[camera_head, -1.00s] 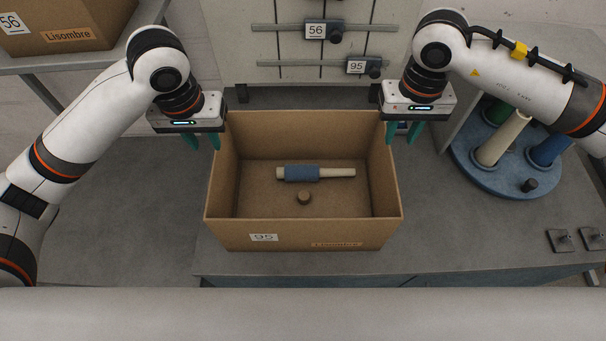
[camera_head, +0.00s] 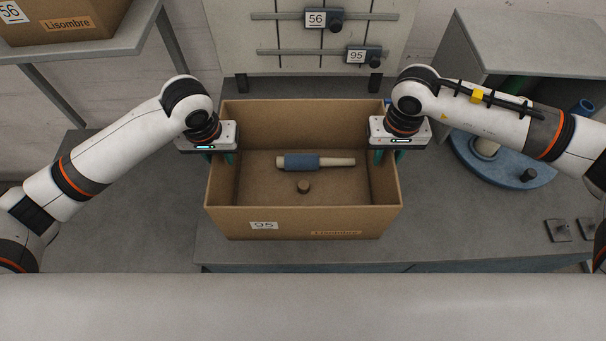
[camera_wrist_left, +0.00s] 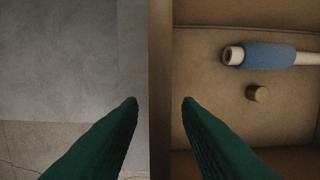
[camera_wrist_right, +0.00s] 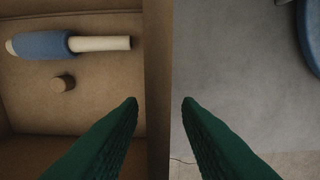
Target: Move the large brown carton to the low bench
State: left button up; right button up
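The large brown carton (camera_head: 300,222), labelled 95 and Lisombre, stands upright and open-topped on a grey worktop (camera_head: 440,225). Inside lie a pale tube with a blue winding (camera_head: 302,162) and a small brown cylinder (camera_head: 303,187). My left gripper (camera_head: 222,158) is open at the carton's left wall, whose rim (camera_wrist_left: 159,60) runs between its fingers. My right gripper (camera_head: 387,156) is open at the right wall in the same way; that rim (camera_wrist_right: 158,60) shows between its fingers. A gap shows between fingers and wall on both sides. I cannot tell which surface is the low bench.
Another carton (camera_head: 65,22), marked 56, sits on a shelf (camera_head: 130,40) at upper left. A board (camera_head: 235,50) with rails and tags 56 and 95 stands behind. A blue round stand (camera_head: 520,178) is at right. A grey surface (camera_head: 120,200) at left is clear.

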pick_arm(q)
jog(key=shift+f, duration=0.5)
pick_arm(e)
jog(key=shift+f, duration=0.45)
pick_arm(q)
grip_shut()
pick_arm(e)
grip_shut()
pick_arm(q)
jog(key=shift+r, duration=0.1)
